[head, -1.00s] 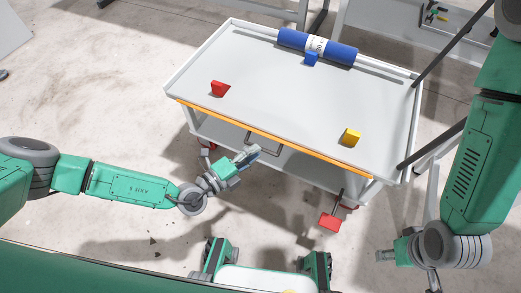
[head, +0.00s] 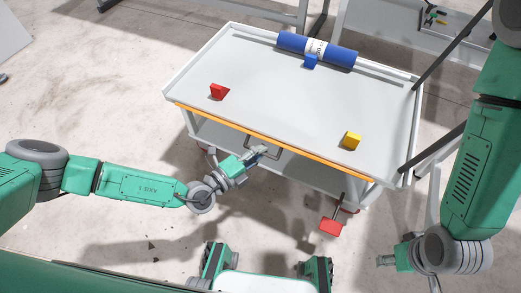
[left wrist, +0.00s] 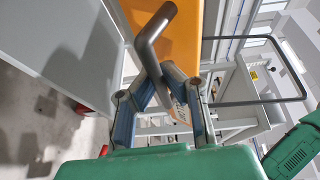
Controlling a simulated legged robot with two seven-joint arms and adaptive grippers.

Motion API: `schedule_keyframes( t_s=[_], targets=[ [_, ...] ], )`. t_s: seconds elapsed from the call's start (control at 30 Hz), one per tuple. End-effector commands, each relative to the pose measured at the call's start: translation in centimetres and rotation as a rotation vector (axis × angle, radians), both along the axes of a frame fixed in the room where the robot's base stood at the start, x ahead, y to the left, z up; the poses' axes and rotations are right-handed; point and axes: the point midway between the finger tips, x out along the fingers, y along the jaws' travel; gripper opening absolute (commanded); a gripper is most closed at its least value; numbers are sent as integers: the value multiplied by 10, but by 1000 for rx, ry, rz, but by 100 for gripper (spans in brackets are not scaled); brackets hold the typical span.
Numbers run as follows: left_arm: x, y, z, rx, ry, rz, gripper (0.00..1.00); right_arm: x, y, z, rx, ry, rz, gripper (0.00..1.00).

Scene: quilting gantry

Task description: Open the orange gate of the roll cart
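The white roll cart (head: 290,75) has a long orange gate (head: 290,142) along its near top edge, upright against the tray; the gate also shows as an orange strip in the left wrist view (left wrist: 190,35). A grey bar handle (left wrist: 152,35) stands off the gate. My left gripper (head: 262,152) is at this handle, below the gate's middle. In the left wrist view its fingers (left wrist: 158,80) angle inward around the handle's lower part; contact and grip are unclear. My right gripper (head: 386,260) is low at the right, away from the cart, its fingers too small to read.
A red pedal (head: 331,226) juts out below the cart's near right side. Open concrete floor lies at the left.

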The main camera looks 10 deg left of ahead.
Motion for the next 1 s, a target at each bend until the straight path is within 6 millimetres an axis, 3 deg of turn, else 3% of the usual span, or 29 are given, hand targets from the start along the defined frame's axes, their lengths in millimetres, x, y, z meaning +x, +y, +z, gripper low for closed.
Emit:
schedule_keyframes(
  t_s=[0.6,1.0],
  targets=[
    [-6,-1,-28,-118,-373,-4,0,0,0,0,0,0,0,40],
    [-5,-1,-37,-169,-526,-6,0,0,0,0,0,0,0,40]
  ],
)
